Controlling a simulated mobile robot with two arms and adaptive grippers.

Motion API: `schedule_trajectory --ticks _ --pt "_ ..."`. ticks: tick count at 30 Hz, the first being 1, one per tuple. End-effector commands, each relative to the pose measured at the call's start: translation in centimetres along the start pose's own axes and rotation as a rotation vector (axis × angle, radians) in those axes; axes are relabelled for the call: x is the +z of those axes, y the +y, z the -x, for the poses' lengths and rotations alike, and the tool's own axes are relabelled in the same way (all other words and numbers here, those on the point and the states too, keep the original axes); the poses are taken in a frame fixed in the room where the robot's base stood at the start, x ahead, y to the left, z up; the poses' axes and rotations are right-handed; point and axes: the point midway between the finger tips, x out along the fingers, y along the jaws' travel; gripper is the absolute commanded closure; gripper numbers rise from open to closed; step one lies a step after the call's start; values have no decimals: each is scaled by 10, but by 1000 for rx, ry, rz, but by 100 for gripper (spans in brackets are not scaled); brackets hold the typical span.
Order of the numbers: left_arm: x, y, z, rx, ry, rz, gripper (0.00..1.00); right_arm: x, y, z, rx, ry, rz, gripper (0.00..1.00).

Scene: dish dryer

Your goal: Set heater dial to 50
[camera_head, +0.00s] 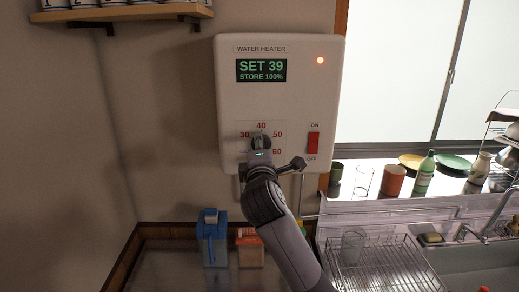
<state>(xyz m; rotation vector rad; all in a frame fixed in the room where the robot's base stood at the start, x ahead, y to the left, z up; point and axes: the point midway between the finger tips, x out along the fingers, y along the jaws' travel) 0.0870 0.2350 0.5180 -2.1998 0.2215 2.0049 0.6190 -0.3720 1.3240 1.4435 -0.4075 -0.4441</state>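The white water heater (225,100) hangs on the wall. Its green display (261,70) reads SET 39 and STORE 100%. The heater dial (259,139) is at the lower left of its front, with 30, 40, 50 and 60 marked around it. My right gripper (259,146) is at the dial, with its arm rising from the bottom, right of centre. The gripper and wrist hide most of the dial, and whether the fingers are closed on it cannot be made out. My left gripper is not in view.
A red ON/OFF switch (314,143) is right of the dial, close to my wrist. A shelf (135,13) with cups is at upper left. Blue (212,238) and orange (249,248) containers stand below. A dish rack (375,268) and sink (470,265) are at right.

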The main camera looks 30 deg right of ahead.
Motion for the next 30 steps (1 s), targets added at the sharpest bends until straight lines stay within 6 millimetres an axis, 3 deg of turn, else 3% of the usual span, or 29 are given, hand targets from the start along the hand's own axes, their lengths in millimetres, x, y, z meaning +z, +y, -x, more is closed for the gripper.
schedule_trajectory --ticks 30 --pt "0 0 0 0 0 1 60 1 3 0 -5 -1 -928 86"
